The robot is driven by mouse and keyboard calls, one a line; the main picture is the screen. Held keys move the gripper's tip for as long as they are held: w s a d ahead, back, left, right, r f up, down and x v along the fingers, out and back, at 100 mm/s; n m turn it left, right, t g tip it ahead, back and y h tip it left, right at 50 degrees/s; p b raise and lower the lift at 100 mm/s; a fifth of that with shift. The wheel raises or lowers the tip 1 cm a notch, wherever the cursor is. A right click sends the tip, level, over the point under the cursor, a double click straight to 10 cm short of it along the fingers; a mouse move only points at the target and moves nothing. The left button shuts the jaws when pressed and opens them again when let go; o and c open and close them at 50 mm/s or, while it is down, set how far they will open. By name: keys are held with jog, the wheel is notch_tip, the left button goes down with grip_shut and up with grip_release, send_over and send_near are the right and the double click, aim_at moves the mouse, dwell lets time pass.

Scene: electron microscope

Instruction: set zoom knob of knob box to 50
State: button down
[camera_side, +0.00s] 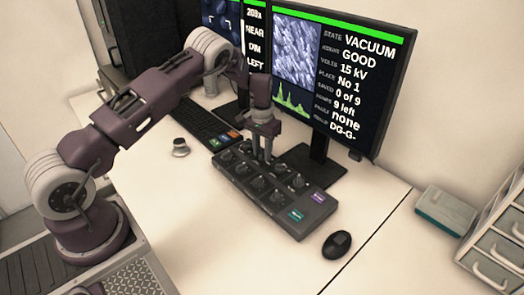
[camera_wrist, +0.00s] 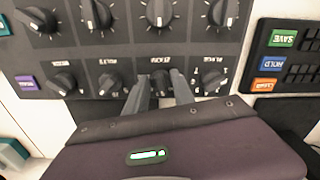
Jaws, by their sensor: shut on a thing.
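The dark knob box (camera_side: 310,213) lies on the white desk, with two rows of knobs and a few coloured buttons. My gripper (camera_side: 266,158) reaches down from above onto the row nearer the monitors. In the wrist view my gripper (camera_wrist: 160,92) has its two fingers on either side of a black knob (camera_wrist: 161,80), shut on it. The fingers hide much of this knob and its scale. Its label is upside down and too small to read surely, so I cannot tell whether it is the zoom knob. The left monitor (camera_side: 256,32) shows a reading like "208x", NEAR, DIM, LEFT.
Other knobs (camera_wrist: 110,84) stand close on both sides of my fingers. A keyboard (camera_side: 203,122) with coloured keys lies left of the box. The right monitor (camera_side: 360,90) stands just behind. A black mouse (camera_side: 337,244) lies to the right, and a small round knob-like thing (camera_side: 180,147) to the left.

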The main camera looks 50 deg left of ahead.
jog(key=n, duration=0.4)
jog(key=shift+d+n, duration=0.1)
jog(key=shift+n, duration=0.2)
jog(key=n, duration=0.4)
jog(key=shift+w+n, duration=0.15)
jog(key=shift+n, duration=0.15)
jog(key=n, duration=0.4)
jog(key=shift+d, duration=0.1)
jog(key=shift+w+n, duration=0.15)
jog(key=shift+n, duration=1.95)
jog(key=c, duration=1.1)
grip_release()
notch_tip(320, 180, up, 7)
jog(key=shift+r, duration=0.1)
